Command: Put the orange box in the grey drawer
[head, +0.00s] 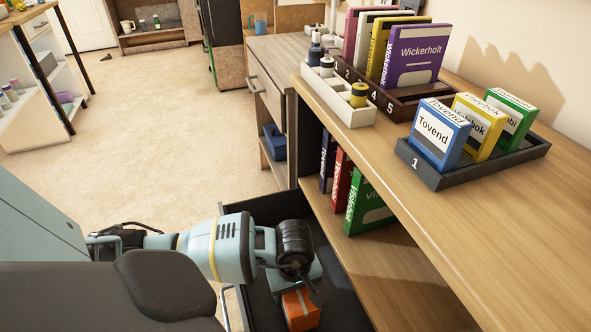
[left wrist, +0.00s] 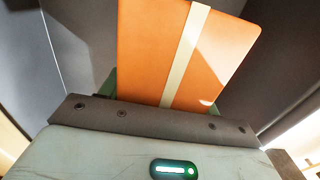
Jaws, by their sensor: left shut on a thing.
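The orange box (head: 300,309) is inside the open grey drawer (head: 262,206), near its front in the head view. My left gripper (head: 302,286) reaches down into the drawer and is shut on the box. In the left wrist view the orange box (left wrist: 182,55), with a pale stripe, stands out beyond the gripper body, with dark drawer walls around it. The fingertips are mostly hidden, and I cannot tell whether the box touches the drawer floor. My right gripper is in neither view.
The wooden desk (head: 500,225) overhangs the right side. On it stand a dark tray (head: 475,176) of boxes, a rack of books (head: 415,55) and a white bottle holder (head: 340,108). Open floor (head: 150,130) lies to the left.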

